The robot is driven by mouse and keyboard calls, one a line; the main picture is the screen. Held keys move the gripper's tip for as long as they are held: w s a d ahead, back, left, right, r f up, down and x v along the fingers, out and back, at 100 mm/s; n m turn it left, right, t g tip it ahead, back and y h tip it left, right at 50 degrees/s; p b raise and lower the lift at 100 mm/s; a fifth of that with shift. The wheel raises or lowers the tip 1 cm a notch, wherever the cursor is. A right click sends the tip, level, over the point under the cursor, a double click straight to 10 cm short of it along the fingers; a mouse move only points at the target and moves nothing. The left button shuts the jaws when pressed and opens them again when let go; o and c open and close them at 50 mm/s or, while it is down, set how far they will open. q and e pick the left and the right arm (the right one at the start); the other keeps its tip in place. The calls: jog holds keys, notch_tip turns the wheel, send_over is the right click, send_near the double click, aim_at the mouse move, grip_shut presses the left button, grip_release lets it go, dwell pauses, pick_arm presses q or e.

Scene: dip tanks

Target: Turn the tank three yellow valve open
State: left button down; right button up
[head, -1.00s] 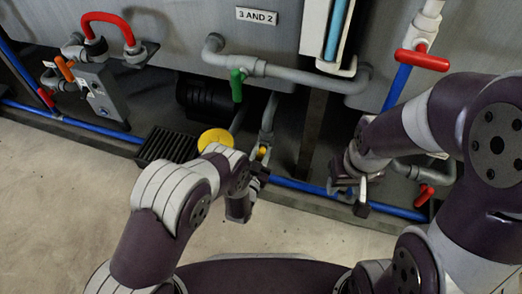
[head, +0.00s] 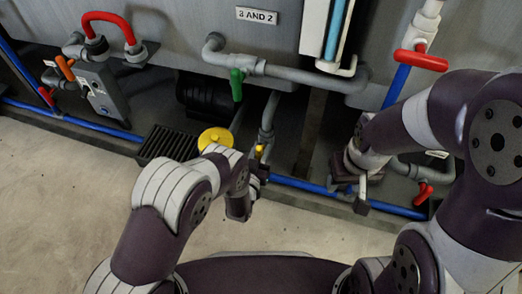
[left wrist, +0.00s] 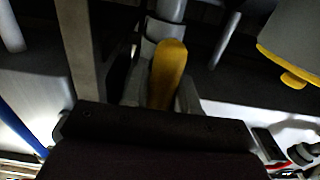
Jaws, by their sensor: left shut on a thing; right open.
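The yellow valve handle (head: 259,150) is on a grey pipe low in front of the tanks, partly hidden by my left gripper (head: 257,168). In the left wrist view the yellow handle (left wrist: 168,72) stands lengthwise in the middle, its near end between the dark jaws. My left gripper is shut on it. My right gripper (head: 358,193) is open and empty, off to the right near the blue floor pipe. A sign (head: 256,16) on the tank wall reads "3 AND 2".
A green valve handle (head: 237,84) is above the yellow one. A round yellow lid (head: 215,138) and a black grate (head: 167,145) are to its left. Red handles (head: 421,60) are at right. A blue pipe (head: 300,184) runs along the floor edge. The near floor is clear.

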pick_arm(q)
jog(key=c, duration=1)
grip_release()
jog(key=shift+o, duration=0.2)
jog(key=shift+s, duration=0.15)
jog(key=p+v, duration=0.2)
jog(key=v, duration=0.1)
jog(key=p+v, duration=0.1)
jog(key=v, duration=0.1)
jog(key=shift+s+a+r, duration=0.1)
jog(key=shift+s+r, duration=0.05)
jog(key=shift+r, duration=0.15)
jog(key=p, duration=0.2)
send_near(258, 158)
jog(key=shift+f, duration=0.15)
